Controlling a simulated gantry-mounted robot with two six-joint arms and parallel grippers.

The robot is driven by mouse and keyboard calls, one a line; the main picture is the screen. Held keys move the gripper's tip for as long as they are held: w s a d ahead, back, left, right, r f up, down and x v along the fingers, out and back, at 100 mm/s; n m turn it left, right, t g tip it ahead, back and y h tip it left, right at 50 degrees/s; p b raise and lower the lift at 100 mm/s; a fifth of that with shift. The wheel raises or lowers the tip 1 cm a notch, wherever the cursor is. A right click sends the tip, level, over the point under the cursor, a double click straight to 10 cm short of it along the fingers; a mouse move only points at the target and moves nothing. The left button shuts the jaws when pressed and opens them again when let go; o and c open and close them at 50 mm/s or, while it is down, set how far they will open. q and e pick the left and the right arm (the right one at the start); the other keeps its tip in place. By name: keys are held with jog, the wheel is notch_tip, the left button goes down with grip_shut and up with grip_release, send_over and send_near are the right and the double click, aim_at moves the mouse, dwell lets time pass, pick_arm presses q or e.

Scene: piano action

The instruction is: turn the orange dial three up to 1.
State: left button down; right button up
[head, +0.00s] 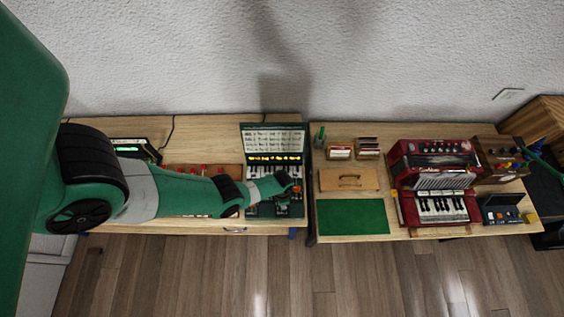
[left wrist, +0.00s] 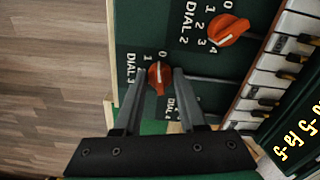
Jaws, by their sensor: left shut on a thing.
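The orange dial three (left wrist: 160,80) sits on a dark green panel (left wrist: 135,25) beside the printed label DIAL 3. In the left wrist view the numbers 0 and 1 show near its far side, and a pale pointer mark shows on its top. My left gripper (left wrist: 160,72) has one finger on each side of the dial and is shut on it. In the head view my left gripper (head: 293,187) is over the front of the green keyboard unit (head: 302,208), and my arm hides most of the dials. My right gripper is not seen.
White and black keys (left wrist: 275,65) and a lit yellow display (left wrist: 298,135) lie further right. A red accordion (head: 433,165) and a green mat (head: 352,217) are on the right table.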

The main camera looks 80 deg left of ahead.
pick_arm(q)
jog(key=n, duration=0.6)
jog(key=shift+n, duration=0.4)
dwell(0.3)
jog(key=shift+c, duration=2.4)
grip_release()
